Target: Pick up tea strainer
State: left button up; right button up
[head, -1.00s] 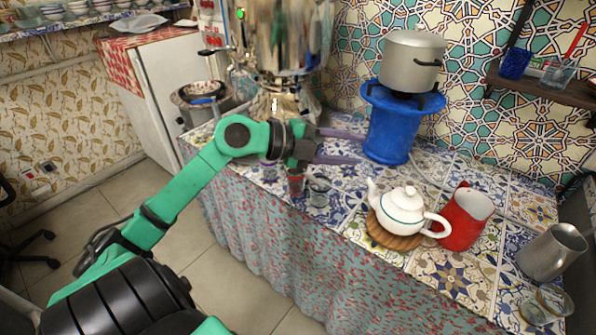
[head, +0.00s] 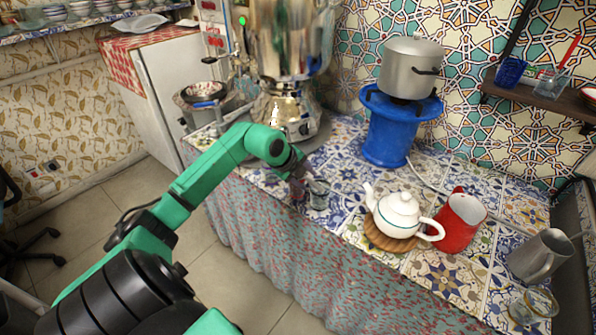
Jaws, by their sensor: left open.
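I cannot make out a tea strainer with certainty. A shallow bowl-like item (head: 203,91) with a dark handle sits on a metal vessel left of the samovar; its exact kind is too small to tell. My left gripper (head: 303,188) is open and points down at the counter's front edge, beside a small clear glass (head: 318,194). Its fingers are partly hidden, and I cannot tell whether they touch the glass. I see nothing held. My right gripper is not in view.
The tall metal samovar (head: 285,50) stands behind my left gripper. A white teapot (head: 398,213) on a wooden trivet, a red jug (head: 462,220), a metal pitcher (head: 540,256) and a glass jar (head: 533,308) stand to the right. A grey pot (head: 408,66) sits on a blue stand (head: 388,135).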

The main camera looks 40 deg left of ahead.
pick_arm(q)
jog(key=shift+w+f, duration=0.45)
jog(key=shift+f, duration=0.15)
grip_shut()
jog(key=shift+r, duration=0.1)
